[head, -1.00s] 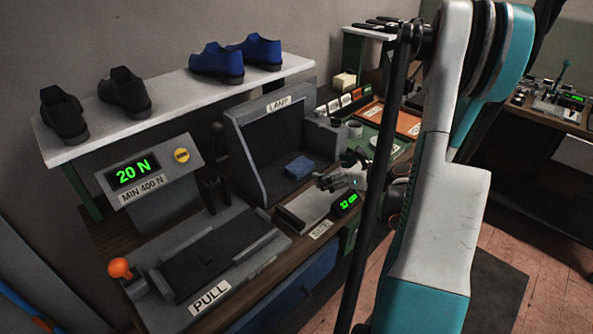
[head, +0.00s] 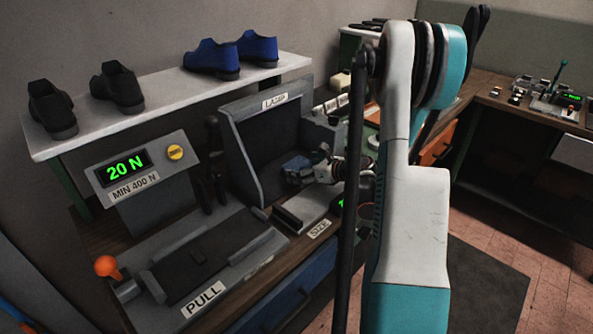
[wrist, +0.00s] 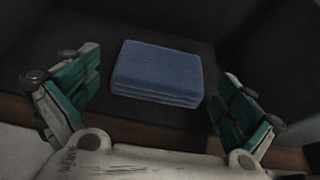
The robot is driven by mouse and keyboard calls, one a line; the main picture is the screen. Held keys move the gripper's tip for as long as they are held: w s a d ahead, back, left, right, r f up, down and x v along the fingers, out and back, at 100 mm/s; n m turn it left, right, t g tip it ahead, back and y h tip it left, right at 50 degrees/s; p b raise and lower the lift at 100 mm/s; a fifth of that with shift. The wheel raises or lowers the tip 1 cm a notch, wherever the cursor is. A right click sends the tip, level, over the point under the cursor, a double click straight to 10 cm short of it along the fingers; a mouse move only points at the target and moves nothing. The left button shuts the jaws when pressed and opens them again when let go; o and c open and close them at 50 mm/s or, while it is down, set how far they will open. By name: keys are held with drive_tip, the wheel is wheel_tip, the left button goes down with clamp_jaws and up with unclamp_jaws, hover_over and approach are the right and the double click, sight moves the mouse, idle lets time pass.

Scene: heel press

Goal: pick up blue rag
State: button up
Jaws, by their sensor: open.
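The blue rag (wrist: 157,72) is a folded stack lying flat on a dark surface in the wrist view. In the head view the rag (head: 297,162) sits inside the grey booth labelled LAMP (head: 240,155), partly hidden by my gripper. My gripper (head: 301,176) is at the booth's open front, by the rag. In the wrist view my gripper (wrist: 157,103) is open, with one finger to the left of the rag and one to the right. Both fingers are apart from the rag, and nothing is held.
The booth's walls stand around the rag. Left of it are a press with a PULL plate (head: 205,298), an orange knob (head: 106,266) and a 20 N display (head: 122,166). A white shelf (head: 160,112) with black and blue shoes runs above. My arm hides part of the bench.

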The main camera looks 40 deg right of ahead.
sight(303, 167)
drive_tip(key=c, duration=0.9)
drive_tip(key=shift+r, duration=0.15)
wheel_tip(303, 167, up, 20)
drive_tip(key=p, duration=0.6)
drive_tip(key=shift+p, duration=0.4)
